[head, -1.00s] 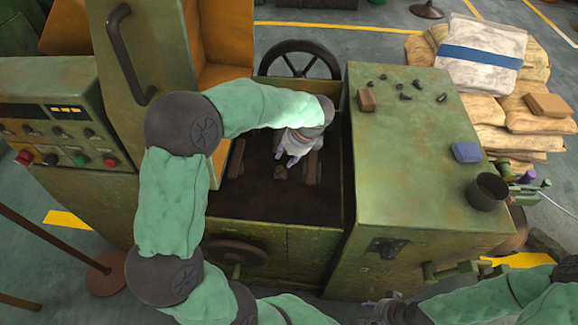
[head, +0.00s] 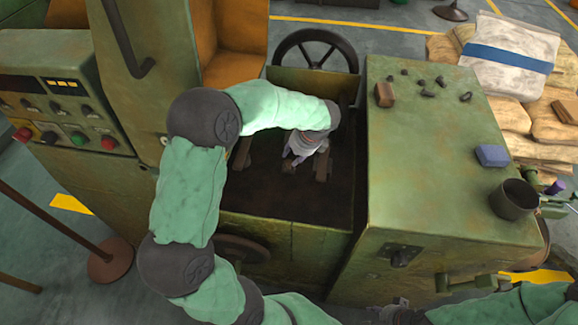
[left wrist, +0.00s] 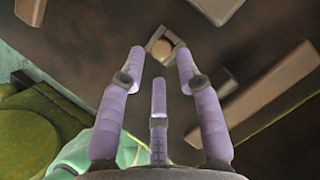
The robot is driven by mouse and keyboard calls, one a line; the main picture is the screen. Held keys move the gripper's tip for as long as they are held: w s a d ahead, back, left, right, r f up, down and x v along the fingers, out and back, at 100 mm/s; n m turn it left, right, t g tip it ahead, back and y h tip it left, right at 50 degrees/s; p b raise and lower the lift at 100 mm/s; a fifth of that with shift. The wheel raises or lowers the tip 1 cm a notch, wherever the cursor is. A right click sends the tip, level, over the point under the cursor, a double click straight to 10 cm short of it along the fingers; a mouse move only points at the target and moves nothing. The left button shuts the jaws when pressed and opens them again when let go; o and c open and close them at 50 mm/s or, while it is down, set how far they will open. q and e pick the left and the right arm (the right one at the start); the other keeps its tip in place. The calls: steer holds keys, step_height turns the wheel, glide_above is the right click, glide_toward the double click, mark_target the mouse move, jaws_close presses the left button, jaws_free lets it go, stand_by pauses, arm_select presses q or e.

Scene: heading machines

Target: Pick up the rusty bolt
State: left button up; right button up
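A small brownish piece with a rounded, paler centre, which looks like the rusty bolt (left wrist: 163,48), lies on the dark floor of the machine's open tray. In the head view the bolt (head: 289,169) is a small lump just below my left gripper (head: 296,157). In the left wrist view my left gripper (left wrist: 160,62) has its three lilac fingers spread apart, with the bolt just beyond and between the tips. I cannot tell whether they touch it. My right gripper (head: 392,312) shows only partly at the bottom edge of the head view; its fingers are unclear.
Brown bars (head: 323,164) lie close to the bolt inside the green-walled tray (head: 285,236). A handwheel (head: 316,45) stands behind it.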

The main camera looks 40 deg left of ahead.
mark_target(289, 161)
arm_select(q)
steer(key=b+x, duration=0.2)
steer(key=x, duration=0.2)
steer(key=shift+d+f, duration=0.1)
steer(key=shift+f, duration=0.1)
jaws_close()
steer(key=shift+r, duration=0.15)
